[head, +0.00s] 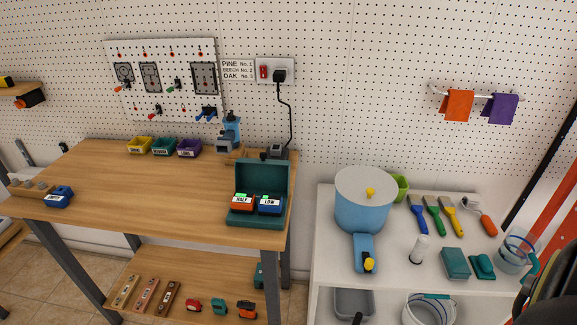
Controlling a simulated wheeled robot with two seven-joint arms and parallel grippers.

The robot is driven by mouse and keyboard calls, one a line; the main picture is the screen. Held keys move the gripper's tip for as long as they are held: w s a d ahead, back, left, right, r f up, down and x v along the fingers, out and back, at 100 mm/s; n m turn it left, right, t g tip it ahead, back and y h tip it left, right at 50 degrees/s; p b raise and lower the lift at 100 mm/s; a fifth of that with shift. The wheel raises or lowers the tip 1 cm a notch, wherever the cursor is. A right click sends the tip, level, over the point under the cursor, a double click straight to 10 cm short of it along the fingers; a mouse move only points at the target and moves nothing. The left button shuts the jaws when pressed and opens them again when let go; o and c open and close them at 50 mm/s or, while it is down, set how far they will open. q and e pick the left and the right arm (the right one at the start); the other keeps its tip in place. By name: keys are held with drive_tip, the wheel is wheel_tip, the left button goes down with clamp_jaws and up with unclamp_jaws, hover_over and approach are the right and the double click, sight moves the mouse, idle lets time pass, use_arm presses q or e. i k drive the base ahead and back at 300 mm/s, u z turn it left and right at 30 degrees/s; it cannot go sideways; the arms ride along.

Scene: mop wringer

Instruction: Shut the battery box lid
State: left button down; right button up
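The teal battery box (240,219) stands at the right front corner of the wooden workbench. Its lid (262,177) is open and stands upright at the back of the box. An orange-red battery labelled HALF (242,203) and a blue battery labelled LOW (270,205) sit side by side in the box. Another blue battery (59,197) lies on the left part of the bench; its label is too small to read surely. Neither of my grippers is in view.
The wooden workbench (150,185) is clear in its middle. Yellow, green and purple bins (163,147) stand along its back. A charger with a cord (276,152) is behind the lid.

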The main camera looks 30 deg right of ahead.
sight(263, 173)
drive_tip(key=k, duration=0.2)
drive_tip(key=z, duration=1.2)
